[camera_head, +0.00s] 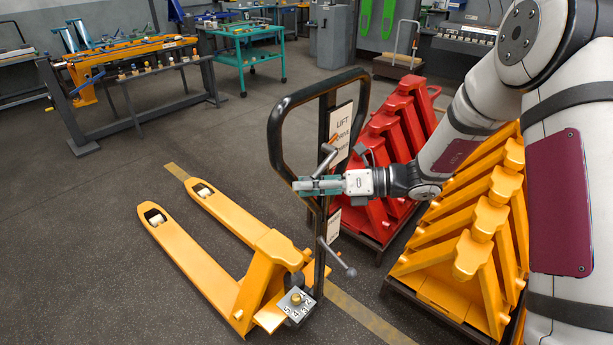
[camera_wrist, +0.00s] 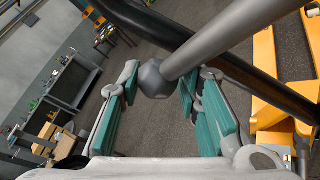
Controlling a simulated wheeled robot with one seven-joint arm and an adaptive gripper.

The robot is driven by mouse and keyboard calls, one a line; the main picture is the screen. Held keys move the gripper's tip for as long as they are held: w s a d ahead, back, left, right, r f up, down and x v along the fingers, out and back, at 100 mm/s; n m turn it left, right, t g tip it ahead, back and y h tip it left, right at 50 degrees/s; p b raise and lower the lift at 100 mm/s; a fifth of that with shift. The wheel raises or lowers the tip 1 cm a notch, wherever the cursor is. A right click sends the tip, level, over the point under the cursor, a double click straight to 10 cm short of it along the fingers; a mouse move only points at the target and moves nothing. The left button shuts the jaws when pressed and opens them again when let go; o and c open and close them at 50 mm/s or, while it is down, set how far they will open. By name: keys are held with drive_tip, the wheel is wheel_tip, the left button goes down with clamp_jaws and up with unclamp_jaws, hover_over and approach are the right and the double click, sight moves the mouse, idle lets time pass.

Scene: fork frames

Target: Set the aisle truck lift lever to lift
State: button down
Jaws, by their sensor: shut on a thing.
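The yellow aisle truck (camera_head: 262,265) stands on the floor with its forks toward the back left. Its black loop handle (camera_head: 277,125) rises upright. A white plate (camera_head: 340,130) on the post reads LIFT at the top, with smaller words below that are partly hidden. A grey lever (camera_head: 327,158) with a ball end sits beside the plate. My gripper (camera_head: 306,185) is at the lever's lower end, inside the handle's outline. In the wrist view, the lever's ball (camera_wrist: 156,79) is between my teal finger pads, and its rod (camera_wrist: 215,42) runs to the upper right.
A second ball-ended rod (camera_head: 350,272) sticks out low on the truck. Red stands (camera_head: 375,215) and yellow stands (camera_head: 430,290) are close on the right, under my arm. A workbench (camera_head: 130,60) and a teal table (camera_head: 245,58) are behind. Floor at the left is clear.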

drive_tip(key=shift+w+d+f+n+h, duration=0.1)
drive_tip(key=shift+w+f+n+h, duration=0.15)
drive_tip(key=shift+f+n+h, duration=0.2)
drive_tip(key=shift+r, duration=0.1)
drive_tip(key=c, duration=1.2)
unclamp_jaws()
drive_tip(key=v, duration=1.2)
drive_tip(key=shift+s, duration=0.2)
drive_tip(key=shift+d, duration=0.1)
